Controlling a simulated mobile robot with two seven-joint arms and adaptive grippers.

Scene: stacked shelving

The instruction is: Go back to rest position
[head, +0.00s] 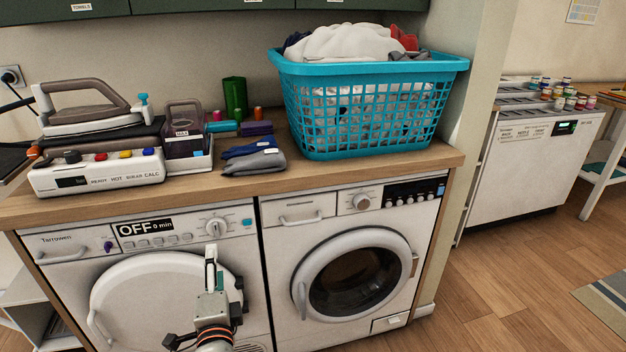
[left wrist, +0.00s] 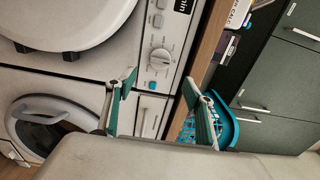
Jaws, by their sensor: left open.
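My left gripper (head: 223,272) is up in front of the left machine's round white door (head: 155,300). In the left wrist view its two green-padded fingers (left wrist: 160,103) are spread wide with nothing between them. The gripper is apart from the counter and holds nothing. That view is turned sideways and shows the left machine's control panel and dial (left wrist: 160,58) beyond the fingers. My right gripper is in neither view.
A wooden counter (head: 200,192) carries a steam iron (head: 95,105), folded cloths (head: 253,160) and a blue laundry basket (head: 372,110) full of clothes. A washing machine (head: 350,275) with a closed door stands at right. Open wood floor (head: 500,290) lies farther right.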

